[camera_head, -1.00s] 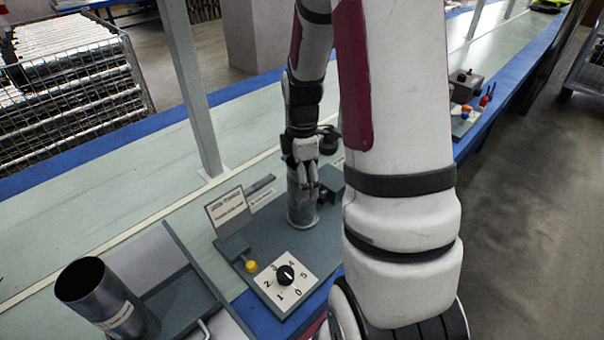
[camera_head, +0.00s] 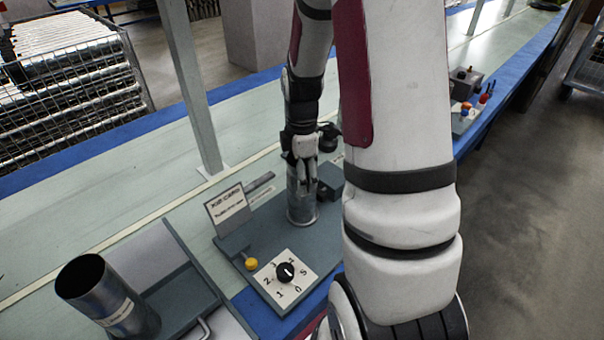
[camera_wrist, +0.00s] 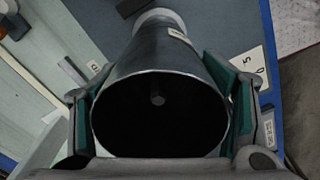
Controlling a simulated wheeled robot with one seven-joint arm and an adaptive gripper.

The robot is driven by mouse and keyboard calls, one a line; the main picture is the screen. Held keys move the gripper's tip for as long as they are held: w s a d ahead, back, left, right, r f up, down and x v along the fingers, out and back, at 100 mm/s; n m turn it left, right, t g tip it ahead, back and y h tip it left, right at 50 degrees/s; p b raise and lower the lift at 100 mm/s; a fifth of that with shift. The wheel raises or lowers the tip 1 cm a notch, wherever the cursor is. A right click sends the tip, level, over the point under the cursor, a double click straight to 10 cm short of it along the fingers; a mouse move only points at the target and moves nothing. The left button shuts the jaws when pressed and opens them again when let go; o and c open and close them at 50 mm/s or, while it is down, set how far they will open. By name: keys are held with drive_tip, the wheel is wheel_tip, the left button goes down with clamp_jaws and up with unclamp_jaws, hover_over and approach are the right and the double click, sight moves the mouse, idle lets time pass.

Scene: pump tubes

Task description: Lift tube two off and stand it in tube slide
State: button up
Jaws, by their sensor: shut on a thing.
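A grey metal tube (camera_head: 300,205) stands upright on the dark grey fixture plate in the head view. My gripper (camera_head: 303,170) points down at its top and is shut on it. In the wrist view the tube's open round mouth (camera_wrist: 160,115) fills the middle, with my green-padded fingers (camera_wrist: 160,105) on both sides of its wall. Whether its foot is clear of the plate cannot be told. A second, wider metal tube (camera_head: 108,297) with a white label stands tilted at the grey tray on the left. I cannot tell which part is the tube slide.
The fixture plate (camera_head: 255,225) carries a black dial (camera_head: 285,271) with numbers, a yellow knob (camera_head: 251,264) and an upright sign (camera_head: 228,206). A grey post (camera_head: 195,100) rises behind. A grey tray (camera_head: 180,297) lies at the left. The pale bench top behind is mostly clear.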

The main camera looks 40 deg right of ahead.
drive_tip(key=shift+r+p, duration=0.65)
drive_tip(key=shift+c, duration=0.2)
drive_tip(key=shift+r+p, duration=4.1)
drive_tip(key=shift+r, duration=0.95)
drive_tip(key=shift+r+p, duration=3.2)
drive_tip(key=shift+r, duration=1.45)
drive_tip(key=shift+f, duration=0.1)
